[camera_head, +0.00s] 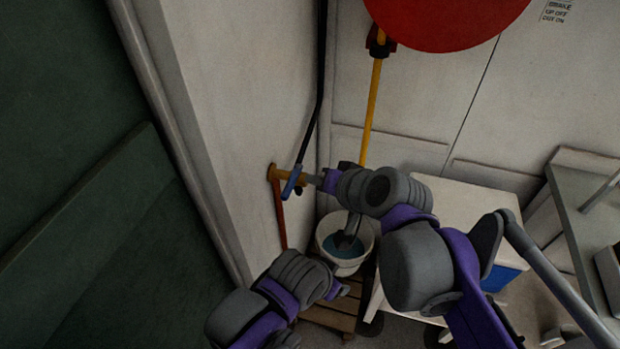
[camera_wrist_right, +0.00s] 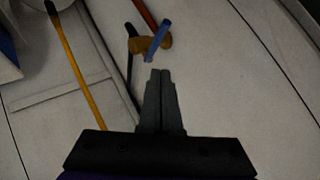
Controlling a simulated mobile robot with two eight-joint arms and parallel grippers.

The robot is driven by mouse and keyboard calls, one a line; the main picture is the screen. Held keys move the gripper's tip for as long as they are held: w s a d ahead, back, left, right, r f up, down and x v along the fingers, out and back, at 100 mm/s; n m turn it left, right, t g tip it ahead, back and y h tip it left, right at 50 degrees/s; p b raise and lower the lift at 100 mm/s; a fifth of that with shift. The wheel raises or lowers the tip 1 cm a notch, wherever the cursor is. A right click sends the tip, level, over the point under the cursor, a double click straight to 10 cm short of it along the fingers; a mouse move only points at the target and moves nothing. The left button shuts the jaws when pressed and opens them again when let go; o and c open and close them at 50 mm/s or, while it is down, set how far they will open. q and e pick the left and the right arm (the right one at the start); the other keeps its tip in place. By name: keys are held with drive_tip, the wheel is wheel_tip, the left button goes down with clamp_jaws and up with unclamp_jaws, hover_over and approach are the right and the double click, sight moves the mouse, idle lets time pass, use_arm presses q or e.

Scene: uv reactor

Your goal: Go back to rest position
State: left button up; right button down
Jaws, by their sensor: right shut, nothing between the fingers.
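My right gripper (camera_head: 314,179) reaches in from the right in the head view, with its fingertips close to a blue lever (camera_head: 292,183). In the right wrist view its fingers (camera_wrist_right: 160,75) are together and empty. The blue lever (camera_wrist_right: 157,40) lies just beyond the tips there, with a small gap. The lever sits on a brass-coloured fitting (camera_head: 276,174) on the wall, joined to a reddish pipe (camera_head: 280,215). My left arm comes in at the bottom of the head view, and its gripper (camera_head: 342,290) is small and dark there, so its fingers are unclear.
A white bucket (camera_head: 327,259) with bluish contents stands on a wooden pallet (camera_head: 330,317) below my right wrist. A white table (camera_head: 455,203) is on the right. A red disc (camera_head: 450,18) and a yellow pole (camera_head: 372,110) are at the back wall. A dark green panel (camera_head: 90,220) fills the left.

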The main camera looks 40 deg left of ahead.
drive_tip(key=shift+s+d+r, duration=1.45)
drive_tip(key=shift+s+r, duration=0.15)
drive_tip(key=shift+s, duration=0.15)
drive_tip(key=w+d+f+m+t+h, duration=0.1)
drive_tip(key=d+f, duration=0.2)
drive_tip(key=d, duration=0.3)
drive_tip(key=w+d+f+h, duration=0.1)
drive_tip(key=d+f+h, duration=0.15)
drive_tip(key=d, duration=0.35)
drive_tip(key=w+d+f+m+t, duration=0.1)
drive_tip(key=w+d+f, duration=0.1)
drive_tip(key=d+f, duration=0.35)
drive_tip(key=s+d+f+m+h, duration=0.1)
drive_tip(key=s+d+f+h, duration=0.1)
drive_tip(key=d, duration=0.6)
drive_tip(key=s+d+f+m+h, duration=0.1)
drive_tip(key=s+d+f+h, duration=0.1)
drive_tip(key=d+f, duration=0.3)
drive_tip(key=s+d+f+m+h, duration=0.1)
drive_tip(key=s+d+f, duration=0.3)
drive_tip(key=d, duration=0.7)
drive_tip(key=shift+s+f+m+h, duration=0.2)
drive_tip(key=shift+m+h, duration=0.1)
drive_tip(key=shift+h, duration=0.55)
